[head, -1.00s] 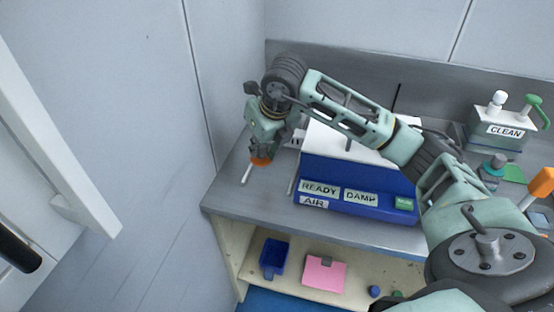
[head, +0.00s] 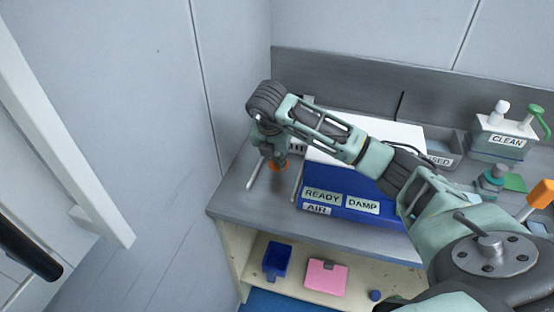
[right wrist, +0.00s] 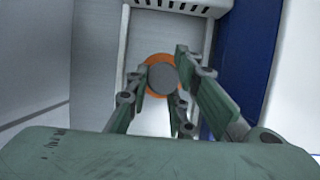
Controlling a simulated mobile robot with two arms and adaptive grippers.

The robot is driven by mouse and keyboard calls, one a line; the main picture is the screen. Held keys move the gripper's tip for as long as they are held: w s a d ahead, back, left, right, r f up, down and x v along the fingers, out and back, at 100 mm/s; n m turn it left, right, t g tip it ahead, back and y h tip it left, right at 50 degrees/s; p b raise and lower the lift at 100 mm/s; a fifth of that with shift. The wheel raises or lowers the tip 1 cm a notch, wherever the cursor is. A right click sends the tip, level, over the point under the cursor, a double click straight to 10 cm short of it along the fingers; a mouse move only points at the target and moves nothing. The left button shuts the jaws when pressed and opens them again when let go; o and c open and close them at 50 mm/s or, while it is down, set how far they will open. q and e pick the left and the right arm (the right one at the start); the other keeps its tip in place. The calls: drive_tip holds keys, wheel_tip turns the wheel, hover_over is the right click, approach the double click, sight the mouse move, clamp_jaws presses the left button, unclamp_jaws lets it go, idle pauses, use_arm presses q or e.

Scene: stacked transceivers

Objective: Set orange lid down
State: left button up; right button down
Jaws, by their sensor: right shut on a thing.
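The orange lid (head: 276,167) is at the tip of my right gripper (head: 277,162), low over the left end of the counter. In the right wrist view the lid (right wrist: 157,60) shows as an orange ring around a grey round centre, between the fingers of the gripper (right wrist: 163,76). The gripper is shut on it. A pale slotted tray (right wrist: 124,60) with thin side rails lies beneath. I cannot tell whether the lid touches the surface. My left gripper is not in view.
A blue box (head: 322,212) labelled READY, DAMP and AIR stands right of the tray. A CLEAN container (head: 505,140) stands far right. A blue bin (head: 277,260) and pink item (head: 326,275) are on the shelf below.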

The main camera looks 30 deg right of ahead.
sight(276, 157)
wheel_tip(276, 157, down, 2)
drive_tip(key=shift+f+p, duration=0.25)
drive_tip(key=shift+p, duration=0.05)
drive_tip(key=shift+f, duration=0.35)
drive_tip(key=c, duration=1.5)
unclamp_jaws()
drive_tip(key=shift+c, duration=0.2)
drive_tip(key=b+v, duration=0.2)
drive_tip(key=v, duration=1)
drive_tip(key=shift+r, duration=0.2)
